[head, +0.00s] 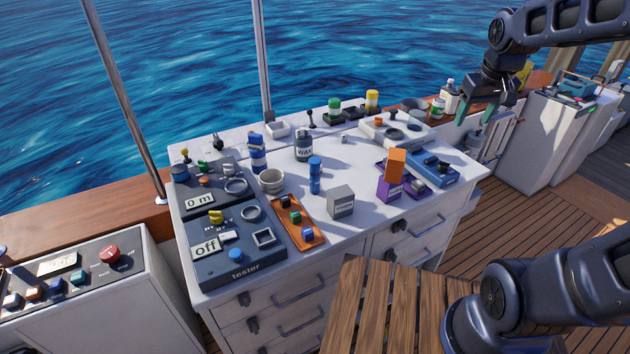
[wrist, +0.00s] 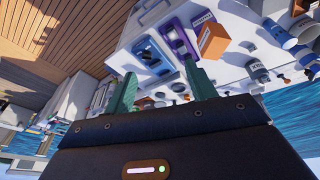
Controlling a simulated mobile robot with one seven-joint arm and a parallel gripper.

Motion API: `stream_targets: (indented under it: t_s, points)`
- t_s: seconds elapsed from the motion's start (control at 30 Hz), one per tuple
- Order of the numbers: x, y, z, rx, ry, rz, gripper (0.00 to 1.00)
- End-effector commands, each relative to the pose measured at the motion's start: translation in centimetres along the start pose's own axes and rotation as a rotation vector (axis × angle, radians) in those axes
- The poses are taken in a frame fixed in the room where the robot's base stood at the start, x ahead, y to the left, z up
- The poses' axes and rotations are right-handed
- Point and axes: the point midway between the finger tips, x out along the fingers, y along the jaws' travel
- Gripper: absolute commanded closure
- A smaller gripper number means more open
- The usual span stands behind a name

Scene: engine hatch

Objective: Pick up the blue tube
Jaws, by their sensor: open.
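The blue tube (head: 315,175) stands upright near the middle of the white counter (head: 370,223) in the head view. It is between a grey-white cup (head: 271,181) and a grey labelled box (head: 341,202). My gripper (head: 475,112) is high at the right, beyond the counter's far right corner and well apart from the tube. Its green fingers are spread with nothing between them. The open fingers also show in the wrist view (wrist: 160,70), over the counter.
An orange tray (head: 297,222) with small blocks lies in front. A striped blue-white stack (head: 257,153) and a dark jar (head: 303,146) stand behind. A tester panel (head: 235,255) fills the left.

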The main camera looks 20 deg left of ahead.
Motion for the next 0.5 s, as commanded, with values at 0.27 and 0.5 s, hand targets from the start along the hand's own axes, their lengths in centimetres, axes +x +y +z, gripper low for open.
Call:
stream_targets:
  t_s: [0.27, 0.5]
  points:
    - [3.0, -6.0, -5.9, -0.205, -0.057, -0.039, 0.44]
    - [6.2, -12.6, -9.8, -0.379, -0.101, -0.073, 0.44]
